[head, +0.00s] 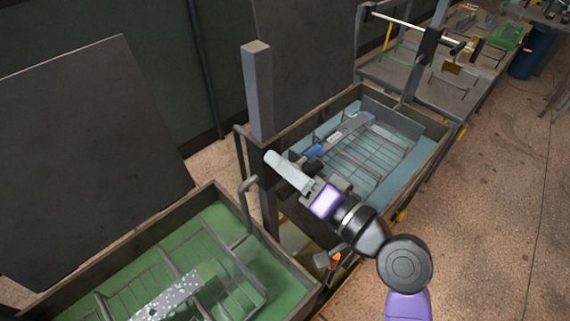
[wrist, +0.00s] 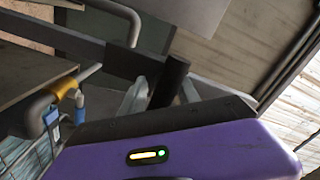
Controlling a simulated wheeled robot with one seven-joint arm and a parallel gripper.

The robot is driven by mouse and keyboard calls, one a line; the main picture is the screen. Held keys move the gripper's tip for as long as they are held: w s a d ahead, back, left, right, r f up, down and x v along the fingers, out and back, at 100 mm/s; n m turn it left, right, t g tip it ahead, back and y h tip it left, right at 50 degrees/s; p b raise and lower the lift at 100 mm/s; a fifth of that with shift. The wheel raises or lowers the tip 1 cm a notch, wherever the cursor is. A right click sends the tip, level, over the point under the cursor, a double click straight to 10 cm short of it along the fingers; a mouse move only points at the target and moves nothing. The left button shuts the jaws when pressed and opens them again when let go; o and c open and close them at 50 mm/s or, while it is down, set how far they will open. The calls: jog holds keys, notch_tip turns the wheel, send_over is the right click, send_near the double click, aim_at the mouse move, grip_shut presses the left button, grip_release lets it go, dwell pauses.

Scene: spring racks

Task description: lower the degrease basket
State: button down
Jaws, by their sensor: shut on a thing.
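My gripper (head: 298,180) is at the dark upright post (head: 258,95) between two tanks. In the wrist view, it is shut on a dark cylindrical handle (wrist: 172,78), with a pale finger beside it. A wire basket (head: 375,155) sits low in the tank with blue liquid, and a grey bar with a blue end lies over it. Another wire basket (head: 225,290) sits in the tank with green liquid, under a speckled bar. I cannot read any label that tells which one is the degrease basket. My gripper hides where the handle meets the post.
The blue tank's rim (head: 432,155) and the green tank's rim (head: 300,280) flank my arm. A bent grey pipe (head: 247,190) stands by the post. A further rack with a white crossbar (head: 400,25) is behind. Bare floor lies to the right.

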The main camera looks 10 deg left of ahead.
jog(key=shift+f, duration=0.1)
notch_tip(320, 180, down, 17)
jog(key=b, duration=1.5)
jog(key=shift+d, duration=0.1)
jog(key=c, duration=1.1)
grip_release()
jog(key=shift+r, duration=0.3)
jog(key=b+v, duration=0.1)
jog(key=v, duration=0.6)
jog(key=shift+s+d, duration=0.2)
jog(key=shift+s, duration=0.1)
